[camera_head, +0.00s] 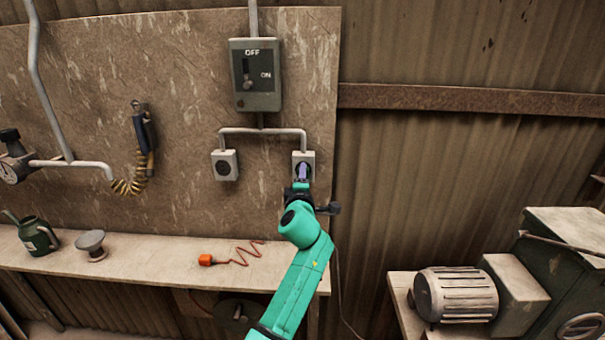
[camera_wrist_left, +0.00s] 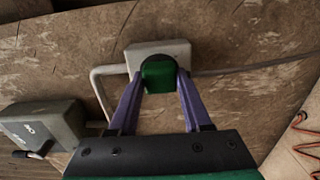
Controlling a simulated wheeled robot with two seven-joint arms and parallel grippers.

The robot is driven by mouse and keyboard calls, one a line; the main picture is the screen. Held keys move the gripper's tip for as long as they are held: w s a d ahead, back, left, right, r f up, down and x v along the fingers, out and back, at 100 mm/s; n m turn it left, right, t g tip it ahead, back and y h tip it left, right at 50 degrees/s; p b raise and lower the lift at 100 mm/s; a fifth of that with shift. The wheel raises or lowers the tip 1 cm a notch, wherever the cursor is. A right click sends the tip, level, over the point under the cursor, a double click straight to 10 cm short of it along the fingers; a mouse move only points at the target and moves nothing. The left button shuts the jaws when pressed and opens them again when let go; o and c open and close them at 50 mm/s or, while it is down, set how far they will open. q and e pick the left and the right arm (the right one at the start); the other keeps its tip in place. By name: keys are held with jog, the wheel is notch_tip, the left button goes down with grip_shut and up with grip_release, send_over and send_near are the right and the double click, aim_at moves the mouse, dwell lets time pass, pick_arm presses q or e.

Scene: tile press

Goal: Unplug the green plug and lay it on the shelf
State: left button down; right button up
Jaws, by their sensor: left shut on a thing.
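The green plug (camera_wrist_left: 158,76) shows in the left wrist view between the two purple fingers of my left gripper (camera_head: 302,172), against the right-hand socket box. My left gripper is shut on it. In the head view the gripper reaches up to that socket box (camera_head: 309,157) and hides the plug. I cannot tell whether the plug's pins are still in the socket. The shelf (camera_head: 150,266) runs along the wall below the board, lower than the gripper. My right gripper is in neither view.
An orange plug (camera_head: 206,260) with a coiled red cord lies on the shelf. A green can (camera_head: 37,237) and a grey spool-shaped object (camera_head: 92,242) stand at its left. A switch box (camera_head: 256,75) hangs above the sockets. The shelf between spool and orange plug is bare.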

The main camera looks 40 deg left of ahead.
pick_arm(q)
jog(key=v, duration=0.5)
jog(key=shift+s, duration=0.1)
dwell(0.8)
jog(key=a+f+m+b, duration=0.1)
jog(key=f+m+b, duration=0.4)
jog(key=f+b, duration=0.2)
jog(key=s+a+f+m+b, duration=0.1)
jog(key=f+m+b, duration=0.5)
jog(key=f+b, duration=0.2)
jog(key=a+f+m+b, duration=0.1)
jog(key=f+m+b, duration=0.5)
jog(key=f+b, duration=0.2)
jog(key=shift+s+a+f, duration=0.2)
jog(key=shift+s+f, duration=0.15)
jog(key=shift+f, duration=0.2)
jog(key=shift+f+m+b, duration=0.3)
jog(key=shift+m+b, duration=0.1)
jog(key=shift+m, duration=0.1)
notch_tip(320, 180, down, 5)
jog(key=b, duration=0.4)
jog(key=shift+r, duration=0.2)
jog(key=shift+s, duration=0.1)
